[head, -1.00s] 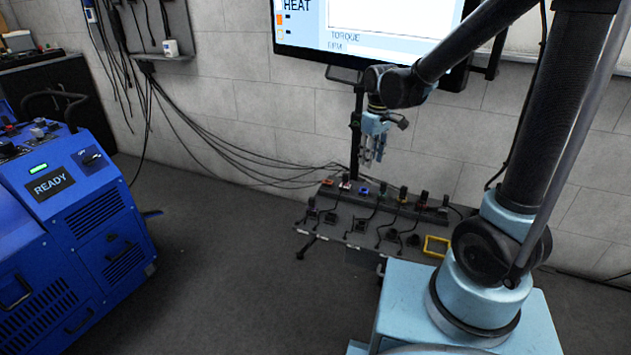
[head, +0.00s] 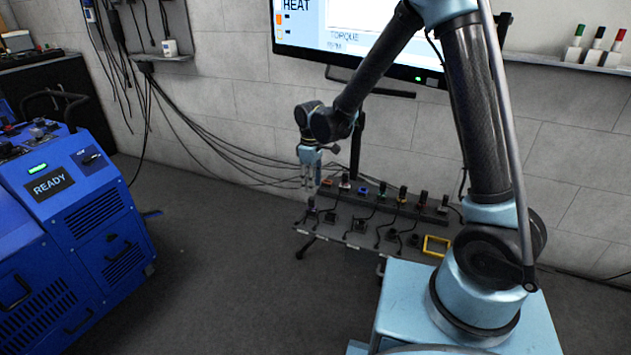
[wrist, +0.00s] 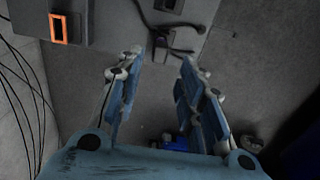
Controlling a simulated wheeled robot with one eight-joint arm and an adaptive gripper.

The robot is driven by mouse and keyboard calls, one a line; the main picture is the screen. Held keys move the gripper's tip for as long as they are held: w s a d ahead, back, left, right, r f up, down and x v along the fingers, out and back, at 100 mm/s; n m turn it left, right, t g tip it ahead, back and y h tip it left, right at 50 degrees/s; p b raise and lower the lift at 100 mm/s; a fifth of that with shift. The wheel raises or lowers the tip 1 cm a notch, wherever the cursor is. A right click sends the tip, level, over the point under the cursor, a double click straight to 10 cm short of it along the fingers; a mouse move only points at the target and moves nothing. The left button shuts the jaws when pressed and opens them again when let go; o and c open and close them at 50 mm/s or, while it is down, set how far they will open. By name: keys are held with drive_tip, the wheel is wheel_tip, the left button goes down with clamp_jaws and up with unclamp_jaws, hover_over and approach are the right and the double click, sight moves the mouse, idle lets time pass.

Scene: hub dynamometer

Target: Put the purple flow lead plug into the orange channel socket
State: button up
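My gripper (head: 309,184) is open and empty, pointing down above the left end of the connector bench. In the wrist view its fingers (wrist: 162,58) stand apart. The orange channel socket (wrist: 58,28) shows there as an orange-rimmed dark opening, upper left of the fingers; it also shows in the head view (head: 327,182), just right of the fingertips. A dark plug with a cable (wrist: 163,40) lies beyond the fingertips, between them in the picture. In the head view, a dark plug (head: 311,204) stands just below my gripper. I cannot make out purple on any plug.
The bench (head: 345,240) carries several other dark plugs with cables, a rear row of coloured sockets and a yellow frame (head: 436,246). A screen (head: 350,45) hangs above. Cables run along the wall behind. A blue machine (head: 70,215) stands at left, with clear floor between.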

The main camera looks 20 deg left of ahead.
sight(312, 198)
drive_tip(key=shift+f, duration=4)
clamp_jaws()
drive_tip(key=shift+r, duration=0.1)
drive_tip(key=shift+r, duration=3.4)
drive_tip(key=shift+r, duration=0.1)
